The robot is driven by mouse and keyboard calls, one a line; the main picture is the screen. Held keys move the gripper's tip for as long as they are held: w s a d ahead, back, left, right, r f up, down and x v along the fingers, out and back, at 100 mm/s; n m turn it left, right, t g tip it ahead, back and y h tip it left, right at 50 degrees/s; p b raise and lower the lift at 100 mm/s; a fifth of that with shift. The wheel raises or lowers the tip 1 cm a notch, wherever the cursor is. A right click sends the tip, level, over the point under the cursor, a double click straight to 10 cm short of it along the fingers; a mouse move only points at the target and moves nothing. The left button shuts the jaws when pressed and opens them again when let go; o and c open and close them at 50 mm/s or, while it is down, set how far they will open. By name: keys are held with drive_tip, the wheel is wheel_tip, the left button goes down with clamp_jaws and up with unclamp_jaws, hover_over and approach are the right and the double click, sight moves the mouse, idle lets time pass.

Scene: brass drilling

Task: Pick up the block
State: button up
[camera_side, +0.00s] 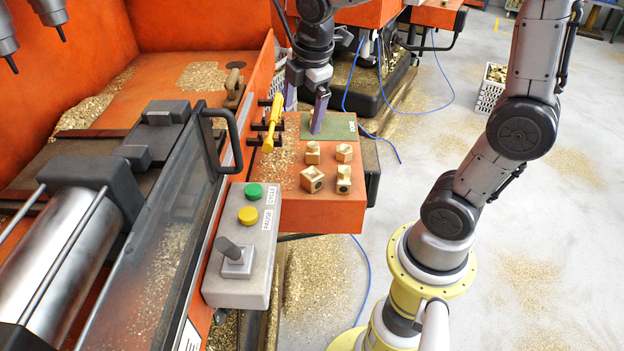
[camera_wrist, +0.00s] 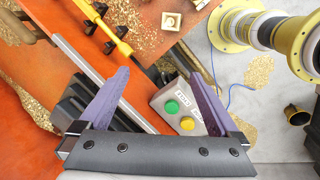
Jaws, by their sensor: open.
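Several brass blocks stand on the orange shelf in the side view: a back left one (camera_side: 312,152), a back right one (camera_side: 344,152), a front left one (camera_side: 312,179) with a dark hole, and a front right one (camera_side: 343,179) with a hole. In the wrist view one block (camera_wrist: 171,20) shows near the top edge, and part of another is cut off there. My gripper (camera_side: 317,128) has purple fingers and is over the green pad, behind the blocks. In the wrist view my gripper (camera_wrist: 158,75) is open, with nothing between its fingers.
The green pad (camera_side: 343,124) lies at the shelf's back end. A yellow-handled tool (camera_side: 273,122) is racked to the left. A control box (camera_side: 242,245) with green and yellow buttons and a lever stands in front. The machine's glass door (camera_side: 165,250) is at left.

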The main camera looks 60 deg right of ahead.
drive_tip(key=w+d+f+g, duration=0.2)
drive_tip(key=w+d+f, duration=0.15)
drive_tip(key=f, duration=0.45)
drive_tip(key=g, duration=0.1)
approach(311, 173)
wheel_tip(311, 173, down, 5)
drive_tip(key=shift+w+d+f, duration=0.1)
drive_tip(key=shift+w+d, duration=0.05)
drive_tip(key=shift+s+d+f, duration=0.15)
drive_tip(key=shift+d+f, duration=0.05)
drive_tip(key=shift+f, duration=0.8)
drive_tip(key=shift+s+d+f, duration=0.15)
drive_tip(key=shift+f, duration=0.8)
drive_tip(key=shift+s+d+f, duration=0.15)
drive_tip(key=shift+d+f, duration=0.05)
drive_tip(key=shift+f, duration=0.8)
clamp_jaws()
drive_tip(key=shift+w+r, duration=0.1)
